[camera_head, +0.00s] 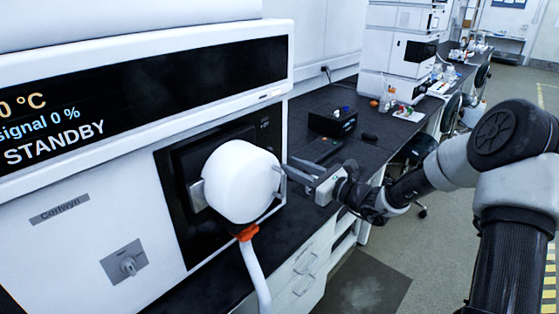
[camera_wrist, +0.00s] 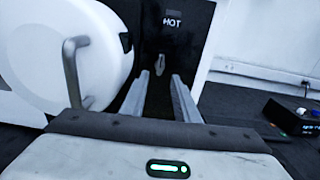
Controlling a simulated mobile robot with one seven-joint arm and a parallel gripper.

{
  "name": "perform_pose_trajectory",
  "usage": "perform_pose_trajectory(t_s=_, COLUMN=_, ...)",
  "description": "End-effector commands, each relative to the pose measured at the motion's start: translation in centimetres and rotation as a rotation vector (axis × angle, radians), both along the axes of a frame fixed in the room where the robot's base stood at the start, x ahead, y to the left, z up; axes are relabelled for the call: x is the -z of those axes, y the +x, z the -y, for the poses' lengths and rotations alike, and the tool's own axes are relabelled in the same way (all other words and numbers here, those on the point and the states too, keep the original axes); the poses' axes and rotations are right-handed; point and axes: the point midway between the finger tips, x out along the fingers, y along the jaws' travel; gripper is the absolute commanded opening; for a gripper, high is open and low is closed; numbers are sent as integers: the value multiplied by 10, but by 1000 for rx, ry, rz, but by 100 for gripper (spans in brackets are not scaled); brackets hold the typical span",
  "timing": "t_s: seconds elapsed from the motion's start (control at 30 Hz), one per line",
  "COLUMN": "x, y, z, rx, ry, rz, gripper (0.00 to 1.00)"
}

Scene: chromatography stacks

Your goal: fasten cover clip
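The round white cover (camera_head: 240,182) sits against a black panel on the front of the instrument. It also fills the left of the wrist view (camera_wrist: 50,50), where a grey bar handle (camera_wrist: 72,75) stands on its face. My gripper (camera_head: 287,172) is beside the cover's right edge. In the wrist view its fingers (camera_wrist: 161,80) are apart with nothing held between them, pointing towards the metal piece. Contact cannot be told.
An orange collar (camera_head: 246,232) and white hose (camera_head: 257,274) hang below the cover. A grey bracket (camera_head: 198,195) shows at its left. The instrument display (camera_head: 150,100) reads STANDBY. A small black box (camera_head: 333,122) stands on the dark bench behind my gripper.

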Motion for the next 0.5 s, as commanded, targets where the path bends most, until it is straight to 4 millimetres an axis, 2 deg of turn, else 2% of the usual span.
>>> perform_pose_trajectory(t_s=0.03, x=-1, y=-8, z=13, rx=4, ry=-1, rz=-1, gripper=28)
perform_pose_trajectory(t_s=0.2, x=-1, y=-33, z=44, rx=4, ry=0, rz=0, gripper=28)
perform_pose_trajectory(t_s=0.4, x=0, y=-54, z=70, rx=2, ry=-1, rz=-1, gripper=28)
perform_pose_trajectory(t_s=0.5, x=0, y=-59, z=77, rx=1, ry=0, rz=0, gripper=28)
